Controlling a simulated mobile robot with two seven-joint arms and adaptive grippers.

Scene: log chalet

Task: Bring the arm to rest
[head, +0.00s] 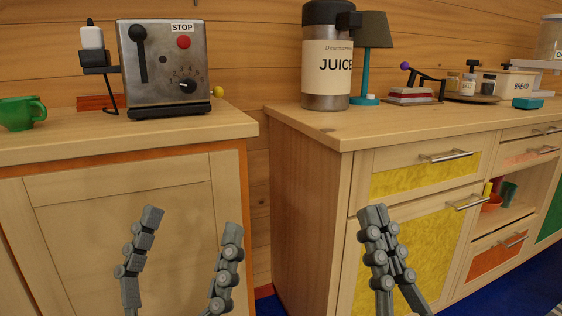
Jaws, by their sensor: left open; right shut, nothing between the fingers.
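My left gripper (192,222) is open and empty, with its two fingers spread wide in front of the left cabinet (120,192). My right gripper (375,213) is shut with nothing between its fingers, in front of the yellow-fronted cabinet (436,228). Both grippers point upward, and their tips show below the countertops in the picture. My arms behind the grippers are mostly out of view below the bottom edge.
A toaster-like machine (165,65) and a green cup (20,113) stand on the left counter. A gap separates the two cabinets.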

